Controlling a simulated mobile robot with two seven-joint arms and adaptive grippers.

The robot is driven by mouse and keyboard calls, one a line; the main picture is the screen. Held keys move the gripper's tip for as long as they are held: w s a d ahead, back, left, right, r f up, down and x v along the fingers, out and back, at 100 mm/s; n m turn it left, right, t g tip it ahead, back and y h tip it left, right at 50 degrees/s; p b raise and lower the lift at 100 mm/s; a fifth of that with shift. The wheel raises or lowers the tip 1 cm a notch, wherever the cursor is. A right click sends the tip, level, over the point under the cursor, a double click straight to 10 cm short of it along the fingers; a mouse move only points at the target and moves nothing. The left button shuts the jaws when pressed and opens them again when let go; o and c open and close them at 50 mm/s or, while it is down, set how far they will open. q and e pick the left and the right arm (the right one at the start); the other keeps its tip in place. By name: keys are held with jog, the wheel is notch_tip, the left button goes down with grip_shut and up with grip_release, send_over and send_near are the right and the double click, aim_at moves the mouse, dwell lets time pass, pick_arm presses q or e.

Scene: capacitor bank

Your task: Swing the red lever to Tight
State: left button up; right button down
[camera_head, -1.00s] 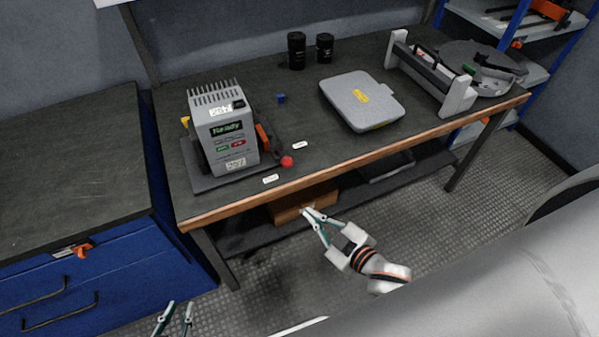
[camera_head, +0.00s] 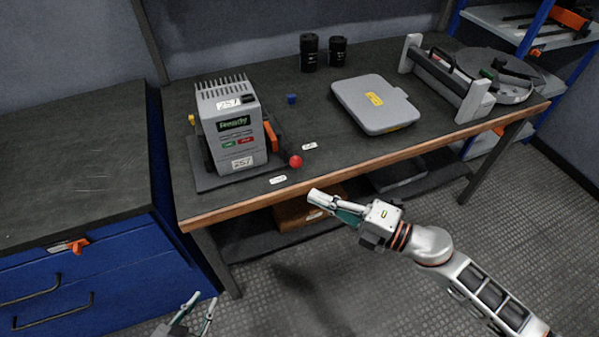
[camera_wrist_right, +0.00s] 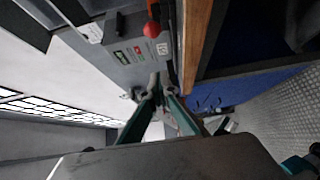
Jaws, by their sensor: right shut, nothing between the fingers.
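The red lever's round knob (camera_head: 295,161) sticks out at the right side of the grey capacitor unit (camera_head: 232,127), near the table's front edge. The knob also shows in the right wrist view (camera_wrist_right: 151,29), near the top. Two small white labels lie on the table near the knob, one in front (camera_head: 278,180) and one to its right (camera_head: 310,146); their text is too small to read. My right gripper (camera_head: 314,195) is shut and empty, in front of the table edge, apart from the knob. My left gripper (camera_head: 203,304) is open and empty at the bottom edge, low over the floor.
A grey case (camera_head: 375,104) lies mid-table, with two black cylinders (camera_head: 309,52) behind it. A small blue block (camera_head: 291,99) sits behind the lever. A clamp-like fixture (camera_head: 446,78) stands at the right. The wooden front edge (camera_head: 390,158) lies between my right gripper and the tabletop.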

aim_at(293, 157)
pick_arm(q)
jog(key=shift+f, duration=0.1)
pick_arm(e)
jog(key=w+a, duration=0.4)
jog(key=w, duration=0.1)
jog(key=w+a, duration=0.1)
jog(key=w, duration=0.1)
jog(key=shift+w+a+f+b, duration=0.2)
jog(key=shift+a+b, duration=0.1)
jog(key=shift+a, duration=0.1)
pick_arm(q)
jog(key=shift+s+f, duration=0.15)
jog(key=shift+f, duration=0.1)
pick_arm(e)
jog(key=shift+w+d+r, duration=0.2)
jog(key=shift+w+d, duration=0.15)
jog(key=shift+d, duration=0.05)
pick_arm(q)
jog(key=shift+f, duration=0.1)
